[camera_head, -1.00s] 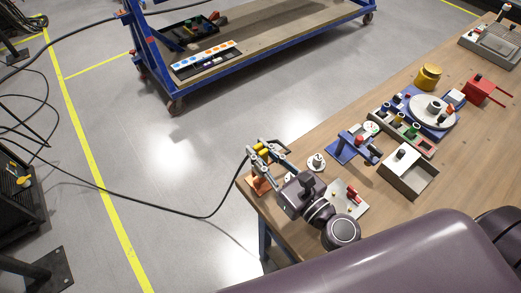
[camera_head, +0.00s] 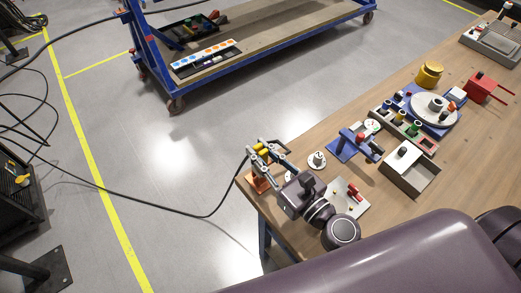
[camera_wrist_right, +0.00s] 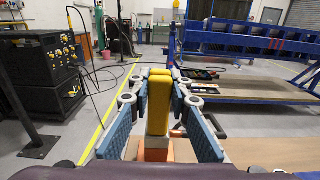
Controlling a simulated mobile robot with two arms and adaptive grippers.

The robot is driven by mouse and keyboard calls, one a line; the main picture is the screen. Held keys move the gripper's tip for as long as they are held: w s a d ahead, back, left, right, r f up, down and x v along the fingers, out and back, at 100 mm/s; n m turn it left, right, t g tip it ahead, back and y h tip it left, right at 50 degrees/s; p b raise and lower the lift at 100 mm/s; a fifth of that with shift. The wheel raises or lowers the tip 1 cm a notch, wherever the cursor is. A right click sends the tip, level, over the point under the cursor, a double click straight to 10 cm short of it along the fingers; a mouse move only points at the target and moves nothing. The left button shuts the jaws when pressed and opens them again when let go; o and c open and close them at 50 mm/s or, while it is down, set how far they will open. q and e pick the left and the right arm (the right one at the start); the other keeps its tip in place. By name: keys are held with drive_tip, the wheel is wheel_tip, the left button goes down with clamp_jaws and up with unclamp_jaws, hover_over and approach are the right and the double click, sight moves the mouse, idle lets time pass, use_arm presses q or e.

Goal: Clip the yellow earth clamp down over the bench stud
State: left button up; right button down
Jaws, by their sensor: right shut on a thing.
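The yellow earth clamp (camera_head: 262,150) is held in my right gripper (camera_head: 265,157) above the near-left corner of the workbench. In the right wrist view the clamp (camera_wrist_right: 158,103) stands upright between the two blue finger pads, and the gripper is shut on it. A black cable runs from the clamp area down to the left. An orange block (camera_head: 259,184) sits at the bench corner beneath the gripper; it also shows below the clamp in the wrist view (camera_wrist_right: 154,155). The stud itself is hidden by the gripper and clamp. My left gripper is not in view.
A blue cart (camera_head: 250,50) stands behind.

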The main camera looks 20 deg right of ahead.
sight(265, 159)
drive_tip(key=shift+f+b, duration=0.4)
drive_tip(key=shift+b, duration=0.05)
drive_tip(key=c, duration=1.7)
unclamp_jaws()
drive_tip(key=shift+f, duration=0.1)
drive_tip(key=shift+s, duration=0.2)
drive_tip(key=shift+s+d, duration=0.2)
drive_tip(key=shift+s, duration=0.2)
drive_tip(key=shift+v, duration=0.9)
drive_tip(key=v, duration=0.9)
